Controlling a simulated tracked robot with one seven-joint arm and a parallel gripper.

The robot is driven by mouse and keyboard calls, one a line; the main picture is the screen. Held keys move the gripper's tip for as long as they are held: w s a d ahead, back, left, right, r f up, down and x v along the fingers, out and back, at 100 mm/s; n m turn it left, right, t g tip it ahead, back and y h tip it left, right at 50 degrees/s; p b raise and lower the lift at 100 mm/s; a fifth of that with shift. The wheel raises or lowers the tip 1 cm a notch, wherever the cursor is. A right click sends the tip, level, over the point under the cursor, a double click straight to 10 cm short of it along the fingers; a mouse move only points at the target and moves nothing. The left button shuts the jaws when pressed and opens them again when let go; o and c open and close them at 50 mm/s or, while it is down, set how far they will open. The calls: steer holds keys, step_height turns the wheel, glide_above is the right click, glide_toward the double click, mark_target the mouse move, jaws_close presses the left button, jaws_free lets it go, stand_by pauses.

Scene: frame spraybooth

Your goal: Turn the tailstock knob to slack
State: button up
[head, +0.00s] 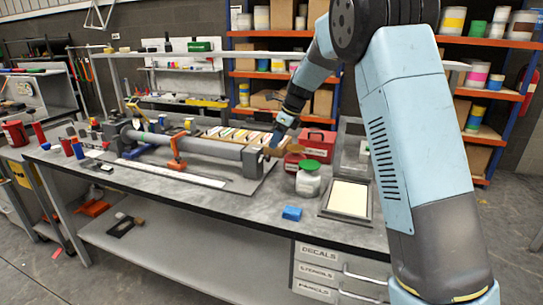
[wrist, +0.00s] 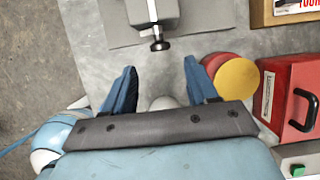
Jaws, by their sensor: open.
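The tailstock (wrist: 152,12) is a grey block at the top of the wrist view, with a small dark knob (wrist: 159,45) on a short shiny stem facing my gripper. My gripper (wrist: 160,68) is open and empty, its two blue fingers spread either side of the knob's line. The knob lies just beyond the fingertips, apart from both. In the head view, the tailstock (head: 253,163) stands at the right end of a long grey tube (head: 200,148), with my gripper (head: 274,146) at its right side. The knob cannot be made out there.
A red disc and a yellow disc (wrist: 237,80) lie close to the right finger. A red case (wrist: 292,98) is farther right.

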mark_target(269, 156)
steer(key=x, duration=0.7)
steer(key=shift+f, duration=0.3)
steer(key=shift+a, duration=0.1)
steer(key=shift+c, duration=0.2)
steer(key=c, duration=0.9)
steer(key=shift+d, duration=0.3)
steer(key=shift+c, duration=0.5)
steer(key=shift+s+a, duration=0.1)
steer(key=shift+a, duration=0.2)
